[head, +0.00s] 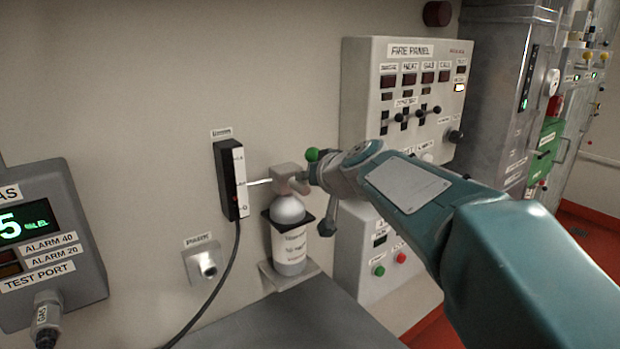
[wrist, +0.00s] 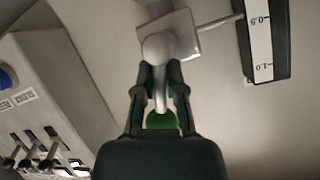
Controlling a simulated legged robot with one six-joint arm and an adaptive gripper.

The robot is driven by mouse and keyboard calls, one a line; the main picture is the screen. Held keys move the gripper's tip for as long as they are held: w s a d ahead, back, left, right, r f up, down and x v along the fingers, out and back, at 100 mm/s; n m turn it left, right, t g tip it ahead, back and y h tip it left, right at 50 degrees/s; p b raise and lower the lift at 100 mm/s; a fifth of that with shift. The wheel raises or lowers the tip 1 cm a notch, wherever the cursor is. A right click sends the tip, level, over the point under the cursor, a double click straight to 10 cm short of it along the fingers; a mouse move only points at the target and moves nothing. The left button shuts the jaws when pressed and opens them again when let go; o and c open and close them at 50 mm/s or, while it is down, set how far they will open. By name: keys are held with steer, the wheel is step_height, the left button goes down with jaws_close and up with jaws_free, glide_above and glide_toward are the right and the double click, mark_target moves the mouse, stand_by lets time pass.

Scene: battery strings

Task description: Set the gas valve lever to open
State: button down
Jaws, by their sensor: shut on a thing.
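The gas valve (head: 287,175) is a grey block on top of a small white gas bottle (head: 291,242) in a black holder. Its lever ends in a green ball (head: 312,155), seen just above my gripper (head: 312,176) in the head view. In the wrist view the valve (wrist: 176,36) is at the top. The light grey lever (wrist: 161,98) runs from it down between my two dark fingers. My gripper (wrist: 160,76) is shut on the lever, with the green ball (wrist: 161,121) behind the fingertips, near the palm. In the head view my gripper hides most of the lever.
A black gauge (head: 230,180) with a white scale is on the wall left of the valve, joined by a thin tube. The fire panel (head: 359,85) stands close behind my wrist. A gas detector (head: 72,207) is at left. A grey ledge (head: 235,325) lies below.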

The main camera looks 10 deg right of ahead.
steer(key=shift+s+a+f+n+t+h, duration=0.1)
steer(key=shift+a+f+n+t+h, duration=0.2)
steer(key=shift+n, duration=0.25)
steer(key=shift+s+a+f+n+t+h, duration=0.1)
steer(key=shift+a+n+h, duration=0.05)
steer(key=shift+n+h, duration=0.35)
steer(key=c, duration=0.7)
jaws_free()
steer(key=shift+r, duration=0.1)
steer(key=shift+r, duration=0.1)
steer(key=shift+s+r, duration=0.15)
steer(key=v, duration=1.1)
steer(key=shift+s, duration=0.2)
